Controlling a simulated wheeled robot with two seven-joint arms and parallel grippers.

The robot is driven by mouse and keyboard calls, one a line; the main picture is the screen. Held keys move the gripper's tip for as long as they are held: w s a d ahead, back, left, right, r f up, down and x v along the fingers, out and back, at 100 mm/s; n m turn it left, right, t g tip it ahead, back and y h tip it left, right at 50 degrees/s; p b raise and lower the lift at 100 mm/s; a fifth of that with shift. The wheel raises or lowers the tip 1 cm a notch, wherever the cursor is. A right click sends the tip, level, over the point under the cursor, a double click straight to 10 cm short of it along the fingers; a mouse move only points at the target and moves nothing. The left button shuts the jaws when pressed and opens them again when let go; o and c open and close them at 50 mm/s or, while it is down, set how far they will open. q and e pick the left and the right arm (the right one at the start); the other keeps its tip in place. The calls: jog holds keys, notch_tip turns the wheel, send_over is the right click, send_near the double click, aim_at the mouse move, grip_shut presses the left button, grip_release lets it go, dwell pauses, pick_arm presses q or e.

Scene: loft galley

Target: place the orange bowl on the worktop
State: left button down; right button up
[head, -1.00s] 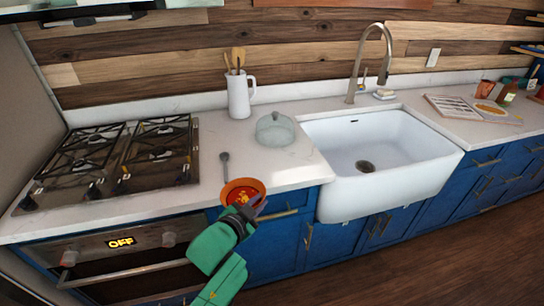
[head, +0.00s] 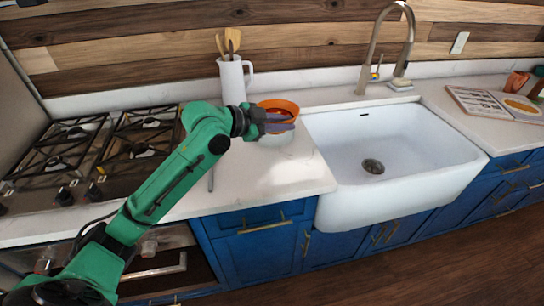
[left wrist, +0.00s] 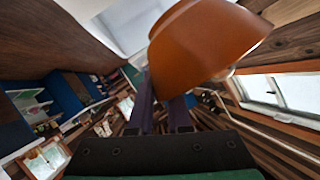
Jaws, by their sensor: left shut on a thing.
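The orange bowl (head: 283,105), with reddish contents, is held up at the far end of my left arm, over the back part of the white worktop (head: 275,178). My left gripper (head: 284,124) is shut on the bowl's near side. In the left wrist view the bowl's orange outside (left wrist: 205,42) fills the upper middle, by the dark fingers (left wrist: 160,112). The bowl looks raised above the worktop and slightly tilted; its exact height cannot be told. My right gripper is not in view.
A glass dome (head: 277,140) stands below the bowl, partly hidden by the gripper. A white jug (head: 232,82) with wooden utensils stands behind to the left. A spoon (head: 211,180) lies near my forearm. The stove (head: 135,150) is left, the sink (head: 395,145) right. The front worktop is clear.

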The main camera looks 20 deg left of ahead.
pick_arm(q)
notch_tip(320, 180, down, 16)
jog(key=shift+r+p, duration=0.2)
jog(key=shift+p, duration=0.9)
jog(key=c, duration=0.8)
grip_release()
jog(key=shift+c, duration=0.2)
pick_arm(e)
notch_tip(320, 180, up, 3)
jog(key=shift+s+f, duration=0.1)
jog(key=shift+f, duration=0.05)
pick_arm(q)
jog(key=b+v, duration=0.1)
jog(key=v, duration=0.4)
jog(key=b+v, duration=0.2)
jog(key=v, duration=0.4)
jog(key=shift+s+a+f, duration=0.1)
jog(key=shift+f, duration=0.1)
jog(key=shift+s+a+r, duration=0.2)
jog(key=shift+s+r, duration=0.1)
jog(key=shift+r, duration=0.05)
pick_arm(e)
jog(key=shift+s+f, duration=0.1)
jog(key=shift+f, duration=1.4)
